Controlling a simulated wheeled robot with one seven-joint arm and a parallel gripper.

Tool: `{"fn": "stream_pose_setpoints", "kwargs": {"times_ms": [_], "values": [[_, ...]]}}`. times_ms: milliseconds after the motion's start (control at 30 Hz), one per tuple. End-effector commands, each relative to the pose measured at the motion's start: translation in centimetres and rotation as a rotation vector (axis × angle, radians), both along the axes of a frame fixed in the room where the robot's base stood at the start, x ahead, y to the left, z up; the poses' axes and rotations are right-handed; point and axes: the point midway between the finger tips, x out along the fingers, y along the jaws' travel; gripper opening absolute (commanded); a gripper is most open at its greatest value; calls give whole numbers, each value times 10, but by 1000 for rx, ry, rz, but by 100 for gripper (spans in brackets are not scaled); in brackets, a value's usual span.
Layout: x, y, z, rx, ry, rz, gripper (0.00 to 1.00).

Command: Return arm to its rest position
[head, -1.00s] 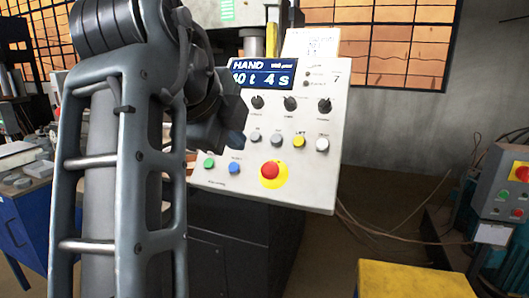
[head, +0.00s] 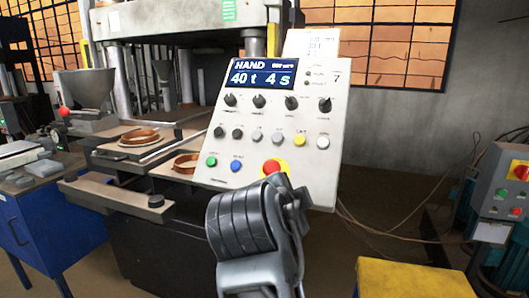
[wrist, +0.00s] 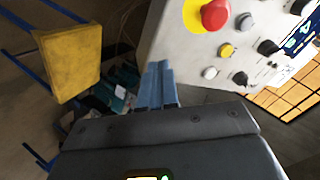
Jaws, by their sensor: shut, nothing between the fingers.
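My gripper (wrist: 160,84) shows in the wrist view as two bluish-grey fingers close together, shut and empty, clear of the control panel (wrist: 180,45). In the head view my arm (head: 255,235) is low in the middle, in front of the lower edge of the panel (head: 257,165). The fingers cannot be made out there. The red emergency button (head: 275,167) on its yellow ring is partly covered by my arm. The panel display reads HAND, 40 t, 4 s.
The press with bronze-coloured rings (head: 140,137) on its plates stands left. A blue cabinet (head: 50,225) is further left. A yellow-topped stool (head: 410,280) is low right, and a grey control box (head: 508,190) is at the right edge. Cables lie on the floor between.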

Motion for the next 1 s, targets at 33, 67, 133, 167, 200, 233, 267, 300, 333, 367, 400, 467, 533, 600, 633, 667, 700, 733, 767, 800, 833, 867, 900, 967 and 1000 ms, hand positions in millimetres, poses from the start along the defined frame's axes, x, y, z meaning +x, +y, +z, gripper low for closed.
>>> {"fn": "stream_pose_setpoints", "kwargs": {"times_ms": [33, 67, 133, 167, 200, 233, 267, 300, 333, 367, 400, 467, 533, 600, 633, 667, 700, 733, 767, 800, 833, 867, 900, 967, 1000], "values": [[-4, -15, -21, -65, 5, 31, 0], [-6, -23, -29, -102, 4, 53, 0], [-12, -39, -51, -183, 5, 107, 0], [-15, -45, -60, -217, 7, 130, 0], [-20, -54, -72, -263, 9, 161, 0], [-25, -60, -80, -294, 10, 185, 0], [-30, -67, -89, -326, 12, 206, 0], [-37, -75, -100, -366, 16, 237, 0], [-43, -81, -108, -396, 18, 260, 0], [-49, -86, -117, -425, 21, 283, 0], [-58, -94, -127, -462, 24, 312, 0], [-73, -105, -142, -515, 30, 356, 0], [-92, -116, -158, -572, 36, 408, 0], [-113, -127, -173, -624, 41, 456, 0], [-123, -131, -179, -645, 43, 477, 0], [-133, -135, -184, -663, 45, 497, 0], [-146, -139, -191, -688, 47, 523, 0], [-157, -143, -196, -706, 49, 542, 0], [-167, -146, -200, -723, 50, 561, 0], [-181, -150, -205, -743, 49, 584, 0], [-192, -153, -209, -758, 50, 601, 0], [-203, -155, -212, -772, 51, 617, 0], [-219, -158, -215, -791, 50, 637, 0], [-242, -162, -219, -815, 49, 665, 0], [-257, -164, -221, -829, 45, 681, 0]]}}
